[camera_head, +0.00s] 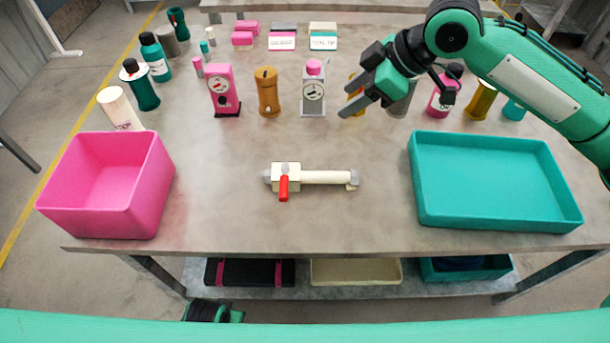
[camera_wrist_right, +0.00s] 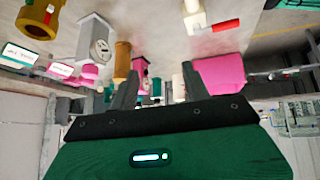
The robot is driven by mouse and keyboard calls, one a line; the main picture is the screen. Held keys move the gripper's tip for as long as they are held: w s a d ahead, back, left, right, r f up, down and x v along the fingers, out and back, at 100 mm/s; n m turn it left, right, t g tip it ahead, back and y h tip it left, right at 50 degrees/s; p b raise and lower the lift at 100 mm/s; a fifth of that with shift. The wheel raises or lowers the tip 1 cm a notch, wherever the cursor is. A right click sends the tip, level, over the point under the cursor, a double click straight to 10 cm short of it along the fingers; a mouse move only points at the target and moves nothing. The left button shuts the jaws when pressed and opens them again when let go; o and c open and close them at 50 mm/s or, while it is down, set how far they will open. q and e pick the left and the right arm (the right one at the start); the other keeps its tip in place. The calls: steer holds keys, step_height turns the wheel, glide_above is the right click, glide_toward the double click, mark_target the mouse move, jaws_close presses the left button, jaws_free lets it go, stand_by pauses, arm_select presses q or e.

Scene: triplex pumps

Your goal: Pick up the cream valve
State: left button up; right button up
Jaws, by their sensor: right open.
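The cream valve (camera_head: 318,177) lies on its side in the middle of the table, with a red handle (camera_head: 283,188) at its left end and grey end pieces. My right gripper (camera_head: 350,103) is open and empty, above the table behind and to the right of the valve, near the row of pumps. In the right wrist view the valve's body (camera_wrist_right: 197,20) and red handle show at the top, beyond my open fingers (camera_wrist_right: 158,85). My left gripper is not in view.
A pink bin (camera_head: 150,200) stands at the left and a teal tray (camera_head: 500,222) at the right. Pink (camera_head: 222,88), brown (camera_head: 267,92) and grey (camera_head: 313,92) units stand behind the valve. Bottles stand at the back left and right. The table around the valve is clear.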

steer(key=s+f+n+g+h, duration=0.2)
steer(key=s+f+g, duration=0.1)
steer(key=s+f, duration=0.25)
glide_above(328, 173)
steer(key=d, duration=0.2)
steer(key=shift+n+h, duration=0.3)
steer(key=f, duration=0.6)
steer(key=shift+s+d+f, duration=0.1)
steer(key=shift+s+f, duration=0.25)
steer(key=shift+s, duration=0.05)
steer(key=shift+w+x, duration=0.2)
steer(key=shift+x, duration=1.25)
steer(key=shift+w+x, duration=0.2)
steer(key=shift+x, duration=1.3)
steer(key=shift+r, duration=0.1)
jaws_close()
